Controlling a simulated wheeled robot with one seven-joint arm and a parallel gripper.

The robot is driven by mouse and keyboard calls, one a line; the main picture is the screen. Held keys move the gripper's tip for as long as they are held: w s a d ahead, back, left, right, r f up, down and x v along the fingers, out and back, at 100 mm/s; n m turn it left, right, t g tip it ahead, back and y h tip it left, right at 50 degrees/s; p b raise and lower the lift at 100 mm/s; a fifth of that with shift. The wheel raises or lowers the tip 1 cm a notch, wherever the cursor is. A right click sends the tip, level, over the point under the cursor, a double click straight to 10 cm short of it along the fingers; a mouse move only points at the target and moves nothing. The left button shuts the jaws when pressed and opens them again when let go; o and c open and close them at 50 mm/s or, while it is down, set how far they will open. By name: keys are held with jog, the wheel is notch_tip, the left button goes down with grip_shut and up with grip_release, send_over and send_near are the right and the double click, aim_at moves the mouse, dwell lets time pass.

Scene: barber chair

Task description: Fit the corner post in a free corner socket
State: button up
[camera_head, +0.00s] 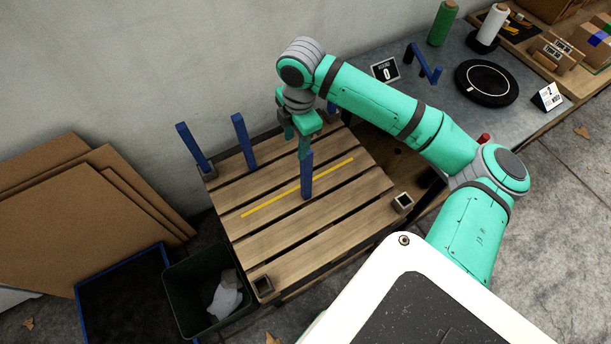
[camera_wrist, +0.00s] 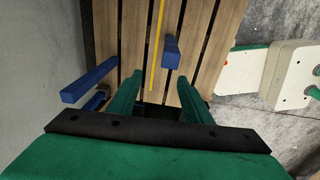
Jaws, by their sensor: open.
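A blue post (camera_head: 307,178) stands upright on the slatted wooden deck (camera_head: 330,225), by a yellow line. My gripper (camera_head: 303,150) is open above and close to its top. In the wrist view the post (camera_wrist: 171,52) lies just beyond my open fingertips (camera_wrist: 158,85), nearer the right finger; I cannot tell whether its top is between them. Square dark corner sockets stand empty at the right corner (camera_head: 402,202) and front corner (camera_head: 263,285). Another blue post (camera_head: 192,147) stands in the left corner socket. The far corner is partly hidden by my arm, with a blue post piece (camera_head: 331,107) there.
Another blue post (camera_head: 243,141) stands along the deck's back edge. A dark bin (camera_head: 205,290) with white waste is beside the front left edge. Cardboard sheets (camera_head: 85,205) lean on the wall. A grey table (camera_head: 450,70) at upper right holds a black disc (camera_head: 487,82).

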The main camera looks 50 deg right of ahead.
aim_at(306, 161)
jog(key=shift+s+d+g, duration=0.4)
jog(key=shift+s+d, duration=0.6)
jog(key=shift+s, duration=0.2)
notch_tip(306, 161, down, 5)
jog(key=shift+r, duration=0.2)
jog(key=shift+w+f, duration=0.15)
jog(key=shift+f, duration=1.35)
jog(key=shift+w+f, duration=0.15)
jog(key=shift+f, duration=1.35)
grip_shut()
